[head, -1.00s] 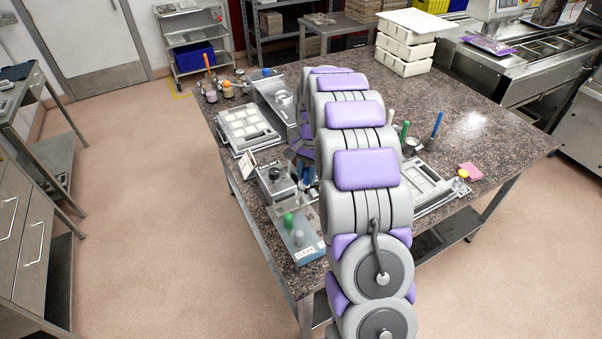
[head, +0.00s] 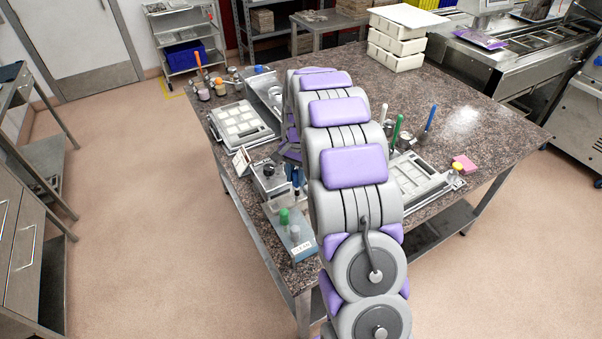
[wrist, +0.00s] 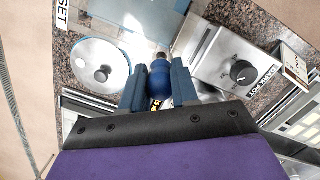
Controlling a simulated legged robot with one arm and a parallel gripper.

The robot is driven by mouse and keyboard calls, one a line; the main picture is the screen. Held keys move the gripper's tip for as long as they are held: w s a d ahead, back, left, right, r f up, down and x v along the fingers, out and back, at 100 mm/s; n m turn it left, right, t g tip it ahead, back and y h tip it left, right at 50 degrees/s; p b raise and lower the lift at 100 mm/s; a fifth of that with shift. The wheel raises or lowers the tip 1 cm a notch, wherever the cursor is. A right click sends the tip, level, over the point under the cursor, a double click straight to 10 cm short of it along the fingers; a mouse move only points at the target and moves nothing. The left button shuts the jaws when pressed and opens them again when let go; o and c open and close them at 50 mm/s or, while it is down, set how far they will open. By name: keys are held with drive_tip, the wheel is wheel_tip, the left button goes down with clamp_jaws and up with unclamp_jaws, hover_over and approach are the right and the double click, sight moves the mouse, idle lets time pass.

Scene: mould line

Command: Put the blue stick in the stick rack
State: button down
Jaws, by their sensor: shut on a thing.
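The blue stick (wrist: 160,80) is upright between the two blue-grey fingers of my gripper (wrist: 160,88) in the wrist view. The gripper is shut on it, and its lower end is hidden. In the head view, my gripper (head: 297,180) shows as a small dark blue patch left of my arm, above the table's left side. A blue-grey base marked CLEAN (head: 302,249), which looks like the stick rack, stands at the table's near left edge. It carries a green-topped and a grey-topped piece. The gripper is a little behind it.
A metal box with a black knob (wrist: 238,72) and a round metal lid (wrist: 96,62) are close to the gripper. Right of my arm stand pots with green (head: 397,131) and blue (head: 430,118) handles.

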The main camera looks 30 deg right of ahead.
sight(294, 185)
drive_tip(key=shift+d+p, duration=0.35)
drive_tip(key=shift+p, duration=0.1)
drive_tip(key=shift+a+r, duration=0.15)
drive_tip(key=shift+a, duration=0.75)
idle(2.3)
drive_tip(key=shift+d, duration=0.2)
drive_tip(key=shift+a+f, duration=0.2)
drive_tip(key=shift+a, duration=0.05)
drive_tip(key=shift+d+f, duration=0.15)
drive_tip(key=shift+f, duration=2.65)
